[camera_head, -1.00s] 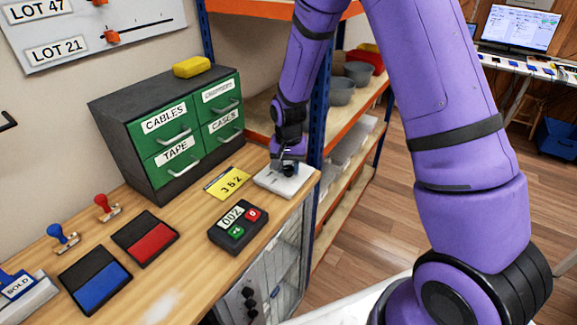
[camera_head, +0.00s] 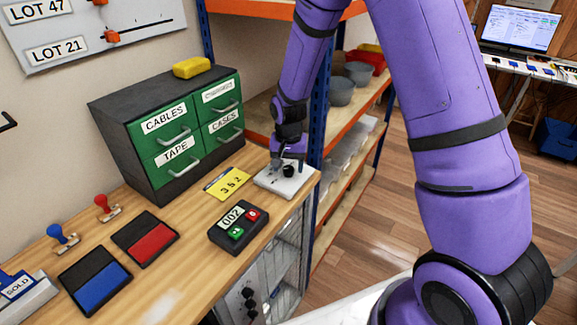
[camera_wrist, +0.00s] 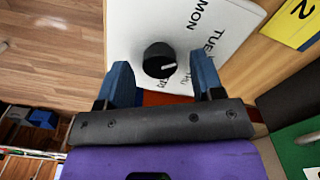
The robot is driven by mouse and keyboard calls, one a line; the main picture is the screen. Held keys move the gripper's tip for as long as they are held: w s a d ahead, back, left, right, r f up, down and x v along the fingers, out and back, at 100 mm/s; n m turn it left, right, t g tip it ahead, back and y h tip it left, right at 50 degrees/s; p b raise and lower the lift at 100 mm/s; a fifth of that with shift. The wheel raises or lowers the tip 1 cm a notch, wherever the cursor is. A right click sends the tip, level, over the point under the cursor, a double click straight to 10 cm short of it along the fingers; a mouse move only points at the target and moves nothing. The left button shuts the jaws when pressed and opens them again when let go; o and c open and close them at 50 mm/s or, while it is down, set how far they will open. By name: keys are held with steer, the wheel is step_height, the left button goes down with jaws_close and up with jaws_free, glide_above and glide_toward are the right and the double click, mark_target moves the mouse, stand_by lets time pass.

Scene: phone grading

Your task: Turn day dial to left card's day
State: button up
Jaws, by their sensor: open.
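The day dial is a black round knob (camera_head: 288,171) on a white plate (camera_head: 268,181) at the counter's far right end. In the wrist view the knob (camera_wrist: 159,60) has a white pointer line, pointing right in the picture towards the TUE side. The plate (camera_wrist: 130,25) shows MON and TUE; another label near the knob is partly hidden. My gripper (camera_head: 287,160) is open above the plate, and its blue fingers (camera_wrist: 160,75) appear on either side of the knob in the wrist view, apart from it. No card with a day name is readable.
A black counter box (camera_head: 238,229) reading 002 stands nearer. A green drawer cabinet (camera_head: 170,135) is behind. A blue shelf post (camera_head: 319,125) stands close right of my gripper.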

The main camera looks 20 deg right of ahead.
mark_target(289, 168)
step_height(289, 168, up, 10)
stand_by(0.4)
stand_by(0.3)
steer(key=s+d+r+n+t, duration=0.1)
steer(key=s+d+r, duration=0.1)
steer(key=s+r, duration=0.5)
steer(key=s+d+r+n+t, duration=0.15)
steer(key=s+r, duration=0.25)
steer(key=r, duration=0.5)
steer(key=s+d+r+n+t, duration=0.1)
steer(key=s+r, duration=0.2)
steer(key=s, duration=0.6)
steer(key=s+d+r+n+t, duration=0.1)
steer(key=s+r, duration=0.3)
steer(key=s, duration=0.5)
steer(key=shift+s+d+r+n+t, duration=0.2)
steer(key=shift+d+n+t, duration=0.15)
steer(key=shift+d, duration=0.3)
